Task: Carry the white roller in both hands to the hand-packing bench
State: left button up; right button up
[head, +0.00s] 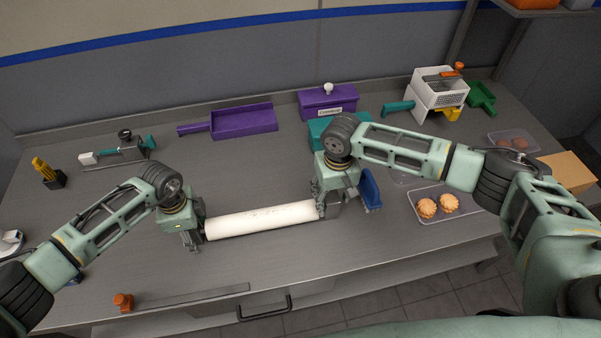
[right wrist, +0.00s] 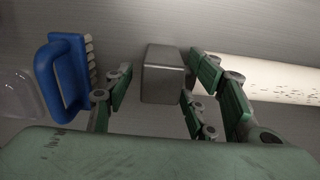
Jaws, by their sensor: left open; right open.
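The white roller (head: 262,220) lies across the grey worktop, with dark specks on its surface. My left gripper (head: 192,240) is open at the roller's left end. My right gripper (head: 322,207) is open at the roller's right end, which it partly hides. In the right wrist view, the roller (right wrist: 262,76) is on the right, beside my right gripper's fingers (right wrist: 158,92). A grey metal block (right wrist: 163,72) shows in the gap between those fingers. I cannot tell whether either gripper touches the roller.
A blue brush (head: 371,189) lies right of my right gripper. A clear tray (head: 456,216) holds two pastries. An orange-ended metal strip (head: 190,296) lies in front.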

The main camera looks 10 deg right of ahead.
pick_arm(q)
notch_tip(320, 180, up, 8)
jog(key=shift+f, duration=0.1)
pick_arm(e)
jog(key=shift+a+r, duration=0.1)
jog(key=shift+a, duration=0.05)
notch_tip(320, 180, up, 12)
dwell(0.5)
dwell(0.4)
